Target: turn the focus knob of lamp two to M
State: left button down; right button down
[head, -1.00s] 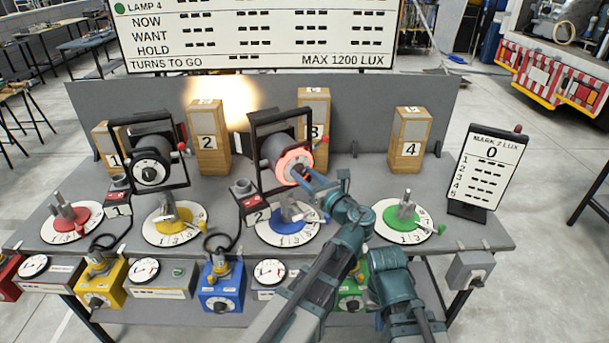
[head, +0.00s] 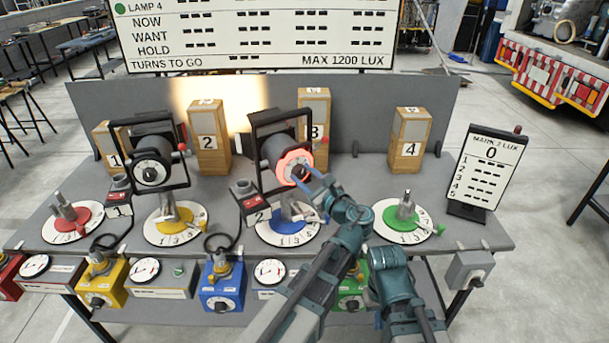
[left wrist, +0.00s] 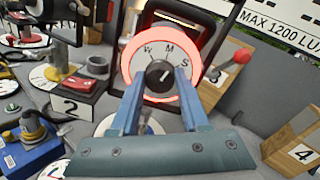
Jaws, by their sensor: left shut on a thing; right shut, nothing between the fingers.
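Lamp two (head: 270,135) is a dark lamp in a black frame behind the "2" plate (head: 262,216). Its rear dial (head: 287,159) has a glowing red ring and also shows in the left wrist view (left wrist: 139,63), with the letters W, M and S. The black focus knob (left wrist: 160,74) is at the dial's centre. Its small light mark seems to point up and right, between M and S, but is hard to read. My left gripper (head: 304,177) is shut on the knob, one finger on each side. My right arm's teal end (head: 390,275) is low, in front of the bench; its fingers are not distinct.
Lamp one (head: 150,150) stands to the left. Numbered wooden blocks (head: 208,140) stand behind the lamps. Coloured turntables (head: 407,220) with clamps line the bench front. A lux board (head: 484,168) stands at the right end. A red-tipped lever (left wrist: 241,57) is right of the dial.

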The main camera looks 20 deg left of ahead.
pick_arm(q)
jog(key=shift+n, duration=1.5)
jog(key=shift+c, duration=1.9)
grip_release()
jog(key=shift+s, duration=0.2)
